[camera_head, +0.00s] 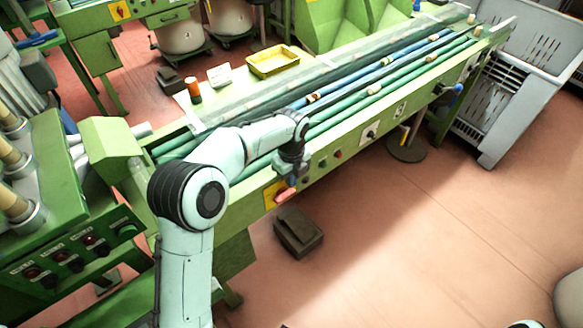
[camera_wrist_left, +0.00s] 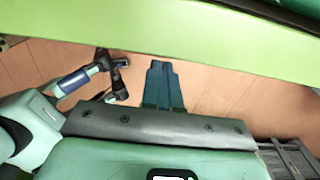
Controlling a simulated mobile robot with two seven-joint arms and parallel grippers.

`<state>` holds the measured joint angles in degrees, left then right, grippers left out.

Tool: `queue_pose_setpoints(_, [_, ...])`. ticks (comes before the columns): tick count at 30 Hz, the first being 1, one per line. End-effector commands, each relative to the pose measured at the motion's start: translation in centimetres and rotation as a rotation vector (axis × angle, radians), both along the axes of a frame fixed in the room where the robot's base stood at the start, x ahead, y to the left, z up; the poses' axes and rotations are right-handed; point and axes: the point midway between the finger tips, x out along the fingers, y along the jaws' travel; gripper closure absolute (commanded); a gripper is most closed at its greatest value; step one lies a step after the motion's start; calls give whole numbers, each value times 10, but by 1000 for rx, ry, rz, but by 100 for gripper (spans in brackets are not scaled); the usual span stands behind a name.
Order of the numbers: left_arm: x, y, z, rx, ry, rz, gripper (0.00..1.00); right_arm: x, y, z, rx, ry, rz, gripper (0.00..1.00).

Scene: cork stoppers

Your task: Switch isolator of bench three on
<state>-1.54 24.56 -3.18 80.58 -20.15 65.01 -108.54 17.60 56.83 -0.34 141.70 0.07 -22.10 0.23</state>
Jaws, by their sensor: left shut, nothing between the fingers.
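A yellow plate (camera_head: 270,195) with a red handle (camera_head: 286,195), which looks like an isolator, is on the front panel of the long green bench (camera_head: 325,160). I cannot read a bench number or the handle's setting. My left gripper (camera_head: 292,181) is just above and beside the red handle, partly hidden by its own wrist; I cannot tell whether they touch. In the left wrist view its two dark fingers (camera_wrist_left: 164,84) are shut together and empty, below the green bench edge (camera_wrist_left: 170,50). The handle does not show there. My right gripper is not clearly seen.
Another yellow plate with a red switch (camera_head: 119,11) is on a back bench. A white plate with a dark knob (camera_head: 370,131) is further along the panel. A dark box (camera_head: 298,232) lies on the floor below.

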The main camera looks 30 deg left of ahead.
Motion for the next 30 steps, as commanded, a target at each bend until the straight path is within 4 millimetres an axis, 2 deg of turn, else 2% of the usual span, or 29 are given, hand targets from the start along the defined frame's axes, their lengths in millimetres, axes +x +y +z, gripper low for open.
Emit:
queue_pose_setpoints(3, [0,0,-21,0,2,0,100,-1,0,-3,0,1,0,39])
queue_pose_setpoints(9, [0,0,-37,0,1,0,100,-1,0,-4,0,1,0,39])
queue_pose_setpoints(22, [0,0,-39,0,1,0,100,-1,0,-4,0,1,0,39])
queue_pose_setpoints(30, [0,0,-38,18,46,0,100,2,0,8,0,-3,0,39])
